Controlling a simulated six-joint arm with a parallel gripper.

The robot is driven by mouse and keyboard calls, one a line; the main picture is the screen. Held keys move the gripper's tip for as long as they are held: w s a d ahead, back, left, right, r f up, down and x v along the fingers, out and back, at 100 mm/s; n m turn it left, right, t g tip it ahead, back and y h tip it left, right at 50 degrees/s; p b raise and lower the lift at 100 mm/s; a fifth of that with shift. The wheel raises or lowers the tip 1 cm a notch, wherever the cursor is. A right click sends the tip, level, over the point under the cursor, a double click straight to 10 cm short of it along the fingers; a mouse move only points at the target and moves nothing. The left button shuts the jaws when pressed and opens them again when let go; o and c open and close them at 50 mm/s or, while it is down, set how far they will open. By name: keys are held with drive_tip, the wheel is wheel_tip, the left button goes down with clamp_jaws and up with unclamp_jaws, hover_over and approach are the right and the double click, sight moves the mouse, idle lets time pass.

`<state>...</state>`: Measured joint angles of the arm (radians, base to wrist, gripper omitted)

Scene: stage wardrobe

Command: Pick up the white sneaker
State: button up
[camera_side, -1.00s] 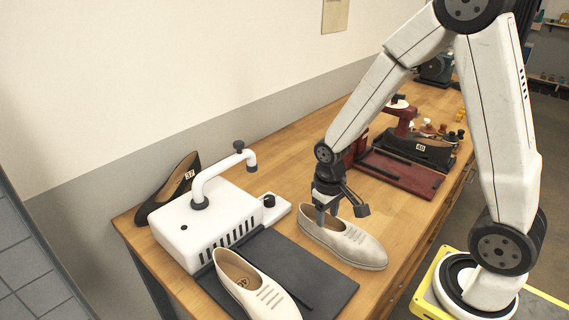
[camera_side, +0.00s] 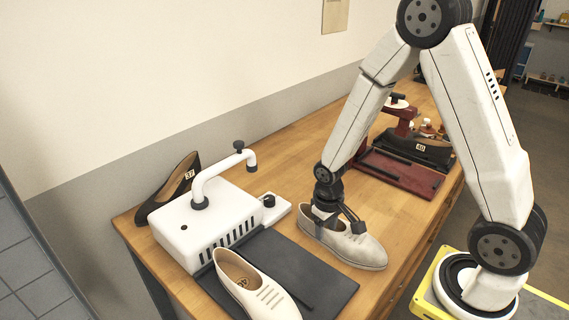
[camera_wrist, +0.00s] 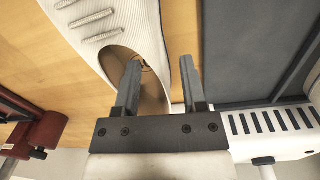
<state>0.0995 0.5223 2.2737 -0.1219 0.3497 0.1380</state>
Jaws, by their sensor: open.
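An off-white lace-up shoe (camera_side: 356,248) lies on the wooden bench to the right of the dark mat. A second cream shoe (camera_side: 262,292) marked 40 lies on the mat in front; which one is the sneaker I cannot tell for certain. My gripper (camera_side: 328,222) is down at the heel opening of the shoe right of the mat. In the wrist view my gripper (camera_wrist: 160,85) is open, with one finger over the opening of the shoe (camera_wrist: 112,28) and the other just outside its side wall. Nothing is held between the fingers.
A white machine (camera_side: 208,228) with a bent arm stands left of the mat (camera_side: 318,278). A black shoe (camera_side: 177,187) marked 37 is behind it. A dark red stand (camera_side: 398,170) with a black shoe (camera_side: 418,148) marked 40 is farther back. Bare bench lies right of the gripper.

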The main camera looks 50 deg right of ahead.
drive_tip(key=shift+f, duration=1)
drive_tip(key=shift+c, duration=0.2)
clamp_jaws()
